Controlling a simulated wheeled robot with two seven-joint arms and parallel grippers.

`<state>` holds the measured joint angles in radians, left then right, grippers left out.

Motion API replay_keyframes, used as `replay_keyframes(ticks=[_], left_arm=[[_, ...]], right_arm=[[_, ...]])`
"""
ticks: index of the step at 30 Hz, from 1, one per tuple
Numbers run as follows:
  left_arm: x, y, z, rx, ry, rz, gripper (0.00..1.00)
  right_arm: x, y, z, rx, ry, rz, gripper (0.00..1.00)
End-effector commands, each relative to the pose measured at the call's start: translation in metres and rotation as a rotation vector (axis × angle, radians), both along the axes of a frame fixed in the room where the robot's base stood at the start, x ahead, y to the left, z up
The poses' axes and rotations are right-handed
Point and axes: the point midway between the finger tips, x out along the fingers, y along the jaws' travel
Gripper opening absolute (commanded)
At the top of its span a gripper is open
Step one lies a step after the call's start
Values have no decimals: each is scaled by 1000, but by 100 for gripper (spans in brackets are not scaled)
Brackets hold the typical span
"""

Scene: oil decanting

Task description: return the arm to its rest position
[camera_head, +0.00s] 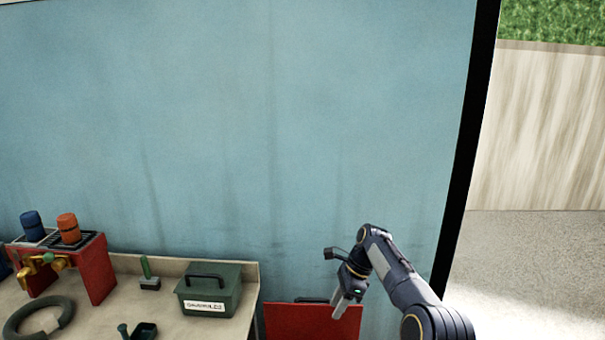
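My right arm (395,275) comes in from the lower right, bent at a raised joint. Its gripper (342,308) hangs down from the wrist, fingers pointing downward, in front of a red panel or box (295,322). The fingers look close together, but the view is too small to tell whether they are open or shut. I see no object held below them. My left arm and gripper are not in view.
A workbench (185,322) at lower left carries a green toolbox (208,287), a grey ring (22,318), a green-handled brush (148,275) and a red stand (97,270) with a blue container (31,225) and an orange container (69,227). A blue wall (250,120) stands behind. Open floor (530,265) lies right.

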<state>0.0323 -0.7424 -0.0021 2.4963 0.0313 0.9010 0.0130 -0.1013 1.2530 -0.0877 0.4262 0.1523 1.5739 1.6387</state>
Motion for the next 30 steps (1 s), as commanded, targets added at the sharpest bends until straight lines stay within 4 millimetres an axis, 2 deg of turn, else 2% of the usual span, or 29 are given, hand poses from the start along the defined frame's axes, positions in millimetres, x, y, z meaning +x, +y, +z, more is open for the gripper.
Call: replay_keyframes(ticks=[8,11,14,18,22,26,30], left_arm=[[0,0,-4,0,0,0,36],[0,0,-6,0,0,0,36],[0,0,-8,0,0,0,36],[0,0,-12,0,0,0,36],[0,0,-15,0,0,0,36],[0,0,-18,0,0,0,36],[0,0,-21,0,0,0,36]], right_arm=[[-18,-38,57,21,-130,110,35],[-35,-57,85,26,-202,175,35],[-63,-79,117,26,-297,264,35],[-119,-106,152,12,-441,408,35],[-180,-122,171,-19,-572,551,35],[-245,-131,175,-67,-700,700,35],[-315,-132,161,-138,-822,867,35]])
